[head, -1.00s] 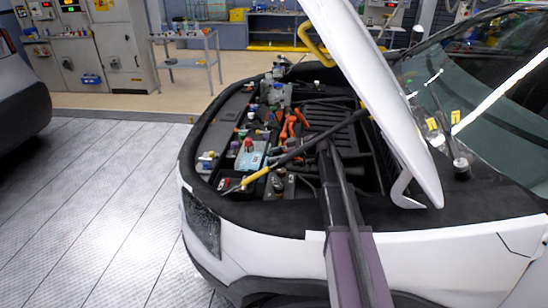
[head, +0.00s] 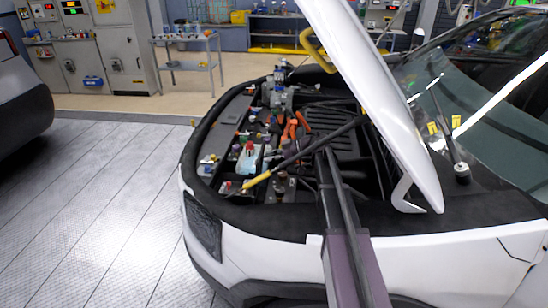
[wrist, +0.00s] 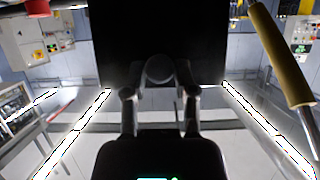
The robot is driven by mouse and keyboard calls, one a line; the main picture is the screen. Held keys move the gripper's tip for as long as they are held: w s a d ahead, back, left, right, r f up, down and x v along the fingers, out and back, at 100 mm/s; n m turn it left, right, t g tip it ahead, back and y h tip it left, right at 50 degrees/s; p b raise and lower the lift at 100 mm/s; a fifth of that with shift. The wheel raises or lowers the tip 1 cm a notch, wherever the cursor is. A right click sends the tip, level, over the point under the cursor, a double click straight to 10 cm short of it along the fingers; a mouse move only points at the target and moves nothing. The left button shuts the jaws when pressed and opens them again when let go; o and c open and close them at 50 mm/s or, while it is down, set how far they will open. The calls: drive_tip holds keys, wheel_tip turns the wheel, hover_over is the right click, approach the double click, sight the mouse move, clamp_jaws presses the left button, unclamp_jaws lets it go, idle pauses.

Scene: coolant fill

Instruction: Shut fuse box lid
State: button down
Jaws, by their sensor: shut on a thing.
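A large black panel (wrist: 160,25), which looks like the fuse box lid, fills the upper middle of the wrist view. It seems to stand raised, and a rounded dark knob (wrist: 160,68) shows at its lower part. My gripper (wrist: 160,90) has its two fingers at either side of this knob and is shut on it. In the head view my arm reaches from the bottom into the open engine bay. There the gripper's fingers and the lid cannot be made out. The fuse box under the lid is hidden.
The white hood (head: 375,90) stands open above the bay's right side. A rod with a yellow grip (head: 258,179) slants across the bay, and a yellow-sleeved rod (wrist: 278,50) is close on the right in the wrist view. A red-capped bottle (head: 248,157) stands on the bay's left.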

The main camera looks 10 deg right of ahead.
drive_tip(key=shift+c, duration=2.2)
unclamp_jaws()
drive_tip(key=shift+d, duration=0.15)
